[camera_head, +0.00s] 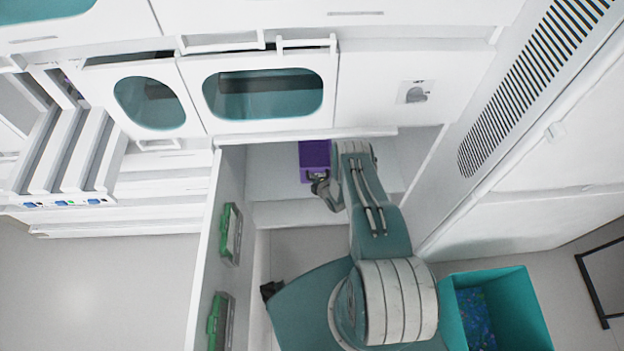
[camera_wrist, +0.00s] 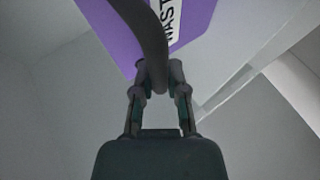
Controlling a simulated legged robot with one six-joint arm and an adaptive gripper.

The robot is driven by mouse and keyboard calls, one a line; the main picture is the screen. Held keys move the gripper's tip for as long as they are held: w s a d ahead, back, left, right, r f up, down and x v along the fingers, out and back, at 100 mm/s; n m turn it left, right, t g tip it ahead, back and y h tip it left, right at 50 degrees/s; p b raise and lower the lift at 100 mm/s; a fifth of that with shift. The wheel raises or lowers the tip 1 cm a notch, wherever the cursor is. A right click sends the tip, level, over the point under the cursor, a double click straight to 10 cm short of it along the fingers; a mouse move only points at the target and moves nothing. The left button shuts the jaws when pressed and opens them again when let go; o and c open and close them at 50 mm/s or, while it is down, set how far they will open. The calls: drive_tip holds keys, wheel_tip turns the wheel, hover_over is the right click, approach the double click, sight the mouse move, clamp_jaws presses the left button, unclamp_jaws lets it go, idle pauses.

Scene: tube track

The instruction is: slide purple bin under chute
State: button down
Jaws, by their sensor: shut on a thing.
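The purple bin (camera_head: 314,156) stands in the white recess below the teal-windowed cabinets, near the middle of the head view. In the wrist view the bin (camera_wrist: 107,35) fills the top, with a white label (camera_wrist: 168,20) reading in part "WAST". My gripper (camera_head: 321,183) is at the bin's near end. In the wrist view my gripper (camera_wrist: 159,72) has its fingers closed together at a dark curved handle (camera_wrist: 148,40) in front of the bin. My arm covers the area just right of the bin. I cannot make out the chute.
A white panel with green-framed fittings (camera_head: 231,234) bounds the recess on the left. A vented wall (camera_head: 535,85) bounds it on the right. A teal open box (camera_head: 500,300) stands on the floor at the lower right. The recess floor left of the bin is bare.

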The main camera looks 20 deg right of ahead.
drive_tip(key=shift+d, duration=0.1)
drive_tip(key=shift+s+d, duration=0.4)
drive_tip(key=shift+d, duration=0.5)
drive_tip(key=shift+s+d, duration=0.4)
drive_tip(key=shift+d, duration=0.45)
drive_tip(key=shift+s+d, duration=0.25)
drive_tip(key=shift+d, duration=0.35)
drive_tip(key=shift+s+d, duration=0.3)
drive_tip(key=shift+d, duration=0.3)
drive_tip(key=shift+s+d, duration=0.25)
drive_tip(key=shift+d, duration=0.35)
drive_tip(key=shift+s+d, duration=0.25)
drive_tip(key=shift+d, duration=0.35)
drive_tip(key=shift+s+d, duration=0.25)
drive_tip(key=shift+d, duration=0.4)
drive_tip(key=shift+s+d, duration=0.25)
drive_tip(key=shift+d, duration=0.55)
